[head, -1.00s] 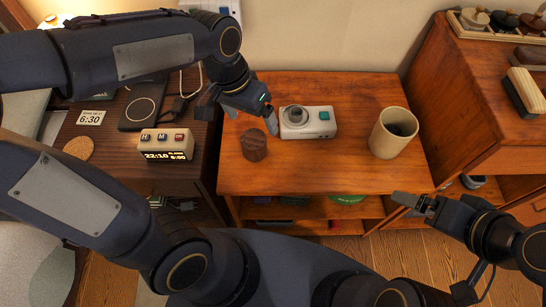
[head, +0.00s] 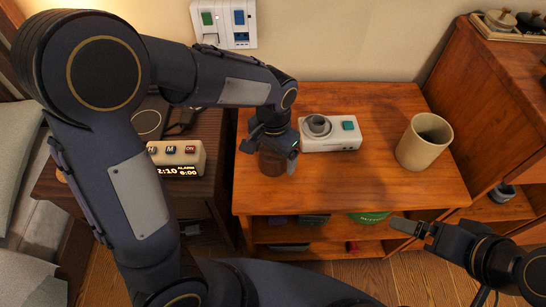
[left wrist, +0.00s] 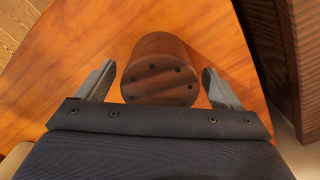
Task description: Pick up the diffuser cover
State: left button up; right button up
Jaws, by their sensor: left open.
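The diffuser cover appears to be the brown wooden cylinder (head: 270,162) standing upright near the left edge of the wooden cabinet top. In the left wrist view the dark wooden cylinder (left wrist: 158,70) has a round top with several small holes. My left gripper (head: 277,162) is right above and around it; in the left wrist view its two fingers (left wrist: 158,85) are spread, one on each side, with gaps to the cylinder. My right gripper (head: 412,230) is in front of the cabinet at the right, away from the cylinder; its jaw gap is not clear.
A white device with a round grey knob and teal button (head: 330,133) stands close to the right of the cylinder. A beige cup (head: 423,142) stands farther right. A clock (head: 180,158) is on the dark nightstand at the left. The cabinet's front middle is clear.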

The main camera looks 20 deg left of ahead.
pick_arm(q)
jog(key=shift+f, duration=0.1)
jog(key=shift+c, duration=0.2)
jog(key=c, duration=1)
jog(key=shift+c, duration=0.2)
